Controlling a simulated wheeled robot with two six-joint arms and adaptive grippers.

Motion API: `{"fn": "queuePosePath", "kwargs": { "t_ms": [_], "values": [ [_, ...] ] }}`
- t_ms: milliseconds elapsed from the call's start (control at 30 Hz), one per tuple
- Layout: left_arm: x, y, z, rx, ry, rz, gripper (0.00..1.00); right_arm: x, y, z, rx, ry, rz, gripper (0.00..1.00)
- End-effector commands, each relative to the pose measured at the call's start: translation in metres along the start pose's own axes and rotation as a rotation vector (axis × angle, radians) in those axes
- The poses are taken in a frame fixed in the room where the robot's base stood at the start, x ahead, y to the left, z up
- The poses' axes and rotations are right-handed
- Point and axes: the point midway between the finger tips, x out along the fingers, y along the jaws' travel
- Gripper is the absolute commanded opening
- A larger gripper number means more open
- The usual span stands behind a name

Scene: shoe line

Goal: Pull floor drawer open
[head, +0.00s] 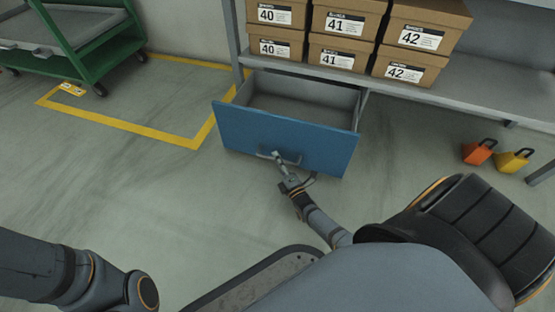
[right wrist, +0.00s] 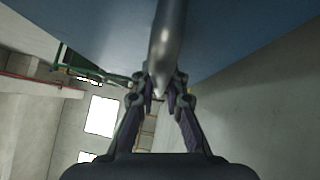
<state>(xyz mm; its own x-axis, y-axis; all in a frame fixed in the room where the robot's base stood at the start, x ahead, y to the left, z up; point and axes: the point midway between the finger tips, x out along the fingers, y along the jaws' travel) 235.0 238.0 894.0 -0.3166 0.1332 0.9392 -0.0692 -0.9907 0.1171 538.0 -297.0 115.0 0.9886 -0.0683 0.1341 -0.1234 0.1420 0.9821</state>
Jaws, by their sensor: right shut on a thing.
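The floor drawer (head: 290,139) has a blue front and sits low under the shelf. It stands partly open, and its grey inside looks empty. Its metal handle (head: 287,160) is on the middle of the blue front. My right gripper (head: 279,160) is shut on the handle. In the right wrist view the handle bar (right wrist: 167,45) runs down between the fingers of my right gripper (right wrist: 160,85), with the blue front behind it. My left arm shows at the lower left in the head view, but its gripper is out of view.
Shoe boxes (head: 341,22) are stacked on the grey shelf (head: 470,85) above the drawer. A green cart (head: 90,65) is at upper left. Floor left of the drawer is clear.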

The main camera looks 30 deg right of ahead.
Motion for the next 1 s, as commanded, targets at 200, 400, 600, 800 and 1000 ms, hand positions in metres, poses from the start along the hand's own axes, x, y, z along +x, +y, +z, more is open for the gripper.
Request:
{"fn": "queuePosePath", "kwargs": {
  "t_ms": [200, 400, 600, 800, 1000],
  "values": [
    [0.0, 0.0, 0.0, 0.0, 0.0, 0.0, 0.4, 0.0, -0.001, 0.001, 0.001, -0.001, -0.002, 0.33],
    [0.0, 0.0, 0.0, 0.0, 0.0, 0.0, 0.4, 0.0, 0.0, 0.0, 0.001, -0.001, -0.001, 0.35],
    [0.0, 0.0, 0.0, 0.0, 0.002, 0.001, 0.4, -0.008, -0.001, 0.0, 0.001, 0.0, -0.002, 0.35],
    [0.0, 0.0, 0.0, 0.0, 0.001, 0.001, 0.4, -0.053, -0.001, 0.0, 0.001, 0.0, -0.005, 0.35],
    [0.0, 0.0, 0.0, 0.0, 0.001, 0.0, 0.4, -0.098, -0.001, 0.0, 0.0, 0.0, -0.004, 0.35]
  ]
}}
